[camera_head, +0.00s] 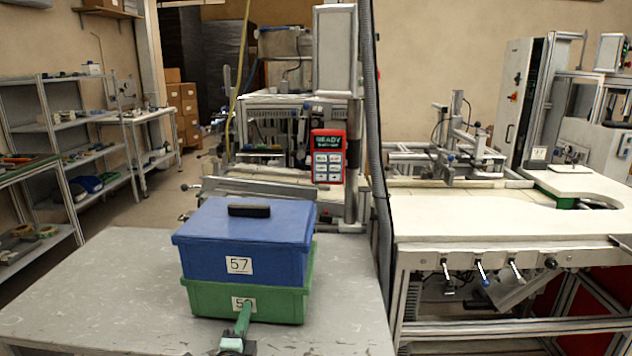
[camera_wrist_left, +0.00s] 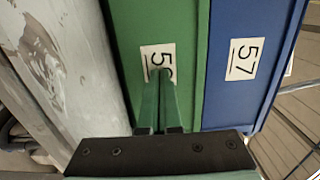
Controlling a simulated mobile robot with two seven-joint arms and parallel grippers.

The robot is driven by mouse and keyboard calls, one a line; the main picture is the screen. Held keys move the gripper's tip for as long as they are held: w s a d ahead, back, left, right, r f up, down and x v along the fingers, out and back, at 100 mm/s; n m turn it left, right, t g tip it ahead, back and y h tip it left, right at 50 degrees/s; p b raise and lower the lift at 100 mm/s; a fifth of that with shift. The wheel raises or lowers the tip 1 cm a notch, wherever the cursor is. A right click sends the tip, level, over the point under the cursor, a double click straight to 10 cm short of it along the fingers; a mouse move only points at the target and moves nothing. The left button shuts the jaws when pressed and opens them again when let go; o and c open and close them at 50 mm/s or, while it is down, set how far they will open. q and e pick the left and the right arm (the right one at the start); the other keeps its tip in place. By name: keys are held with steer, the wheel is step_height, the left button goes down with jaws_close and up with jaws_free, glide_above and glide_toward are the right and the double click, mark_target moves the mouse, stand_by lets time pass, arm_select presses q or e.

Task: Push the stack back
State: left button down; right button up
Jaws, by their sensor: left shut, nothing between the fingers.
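The stack stands on the grey table (camera_head: 90,300). A blue box (camera_head: 240,240) with a black handle on top and the label 57 rests on a green box (camera_head: 285,303). My left gripper (camera_head: 246,306) is shut and empty, in front of the green box, its tips over the label. In the left wrist view the green box (camera_wrist_left: 165,20) and blue box (camera_wrist_left: 245,85) appear side by side, and the shut fingertips (camera_wrist_left: 165,76) cover part of the green box's label. I cannot tell whether they touch the front face. My right gripper is not in view.
Table surface is bare left of the stack and a narrower strip is bare at right. Behind the table stand a machine with a red keypad (camera_head: 328,157) and a grey hose (camera_head: 377,150). A white workbench (camera_head: 470,225) is at right, shelves (camera_head: 90,150) at left.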

mark_target(250, 298)
arm_select(q)
steer(key=shift+w+b, duration=1.15)
steer(key=shift+w, duration=1)
steer(key=shift+w+b, duration=1.1)
steer(key=shift+w, duration=0.35)
steer(key=w+b, duration=0.2)
steer(key=shift+w+f+b, duration=0.1)
steer(key=shift+w+b, duration=0.25)
steer(key=shift+w, duration=0.05)
steer(key=w+b, duration=0.2)
steer(key=b, duration=0.1)
steer(key=shift+w, duration=0.25)
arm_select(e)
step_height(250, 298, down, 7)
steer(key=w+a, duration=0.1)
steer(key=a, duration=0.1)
arm_select(q)
steer(key=shift+s+p, duration=0.15)
steer(key=shift+p, duration=0.45)
steer(key=s+p, duration=0.2)
steer(key=s, duration=0.1)
steer(key=s+p, duration=0.2)
steer(key=p, duration=0.1)
steer(key=shift+s+r, duration=0.2)
steer(key=shift+s, duration=0.65)
steer(key=shift+f, duration=0.15)
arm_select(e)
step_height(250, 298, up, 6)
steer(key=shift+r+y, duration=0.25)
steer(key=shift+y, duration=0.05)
